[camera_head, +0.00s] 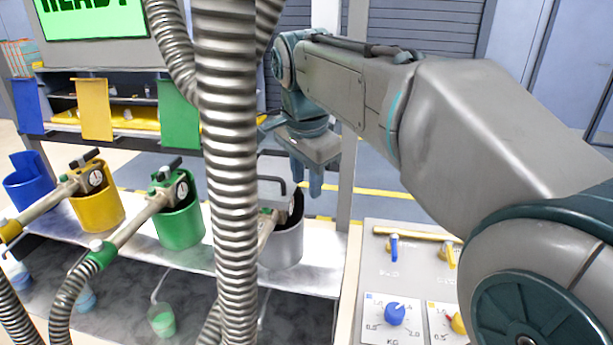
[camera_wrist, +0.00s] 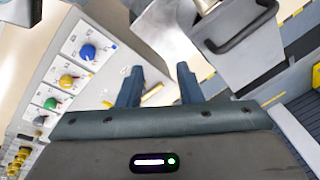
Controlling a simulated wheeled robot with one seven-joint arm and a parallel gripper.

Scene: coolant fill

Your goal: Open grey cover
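No grey cover can be made out for certain in the head view; the large hose and my arm block that area. A grey panel with a dark handle (camera_wrist: 245,45) fills the upper right of the wrist view, and it may be the cover. My gripper (camera_head: 306,182) points down, right of the grey holder (camera_head: 283,242) and above it in the picture. In the wrist view my gripper (camera_wrist: 160,78) has its two fingers apart with nothing between them. The panel is to the right of the fingers, apart from them.
A ribbed hose (camera_head: 228,160) hangs across the middle. Blue (camera_head: 28,106), yellow (camera_head: 93,110) and green flaps (camera_head: 178,115) hang on the left. Nozzles rest in the yellow (camera_head: 98,212) and green holders (camera_head: 180,228). A control panel with knobs (camera_head: 395,313) stands at lower right.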

